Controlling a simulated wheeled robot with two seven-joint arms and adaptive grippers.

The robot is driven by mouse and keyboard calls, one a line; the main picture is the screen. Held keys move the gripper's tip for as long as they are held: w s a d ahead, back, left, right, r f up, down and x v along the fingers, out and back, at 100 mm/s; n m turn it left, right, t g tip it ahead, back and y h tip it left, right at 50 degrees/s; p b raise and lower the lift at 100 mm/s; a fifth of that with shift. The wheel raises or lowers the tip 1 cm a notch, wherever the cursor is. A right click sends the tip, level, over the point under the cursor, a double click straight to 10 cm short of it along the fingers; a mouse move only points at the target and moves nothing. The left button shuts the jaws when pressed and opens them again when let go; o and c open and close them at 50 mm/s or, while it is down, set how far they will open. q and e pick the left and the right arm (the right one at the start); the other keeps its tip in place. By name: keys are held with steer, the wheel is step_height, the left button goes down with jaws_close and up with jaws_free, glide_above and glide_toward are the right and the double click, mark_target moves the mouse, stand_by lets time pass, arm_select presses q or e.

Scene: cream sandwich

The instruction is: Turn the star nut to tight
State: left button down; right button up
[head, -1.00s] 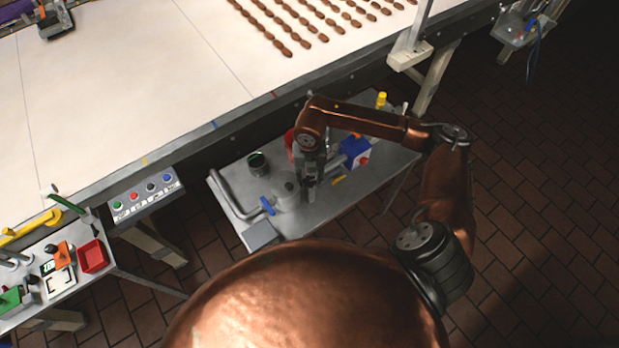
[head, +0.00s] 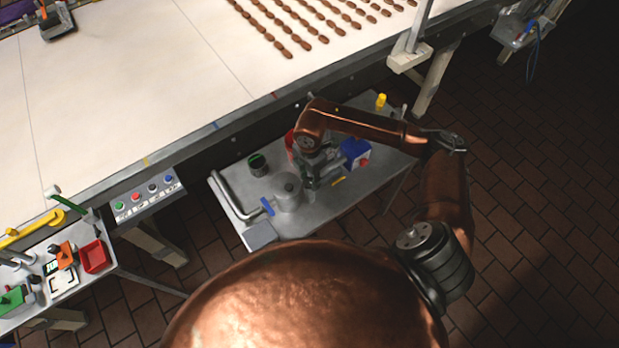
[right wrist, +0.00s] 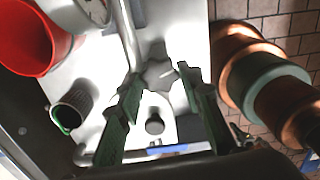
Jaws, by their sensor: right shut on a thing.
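The star nut (right wrist: 160,74) is a small grey star-shaped knob, seen in the right wrist view between the tips of my right gripper (right wrist: 159,80). The dark green fingers stand either side of it and are closed on its lobes. The nut is hidden there by the gripper and arm. The nut's tightness cannot be read from these views. My left gripper is not in view.
The small grey bench (head: 228,205) also holds a bent pipe, a blue handle (head: 267,206), a dark cup with a green rim (head: 257,164), a red container (right wrist: 32,40) and a blue box (head: 355,152). The white conveyor (head: 130,90) runs along behind.

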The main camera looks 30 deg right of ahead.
mark_target(309, 182)
steer(key=shift+w+r+m+p, duration=0.1)
steer(key=shift+m+p, duration=0.4)
steer(key=shift+m, duration=1.4)
steer(key=o, duration=1.2)
steer(key=shift+c, duration=0.2)
steer(key=shift+r, duration=0.15)
step_height(309, 182, up, 12)
steer(key=shift+f, duration=0.2)
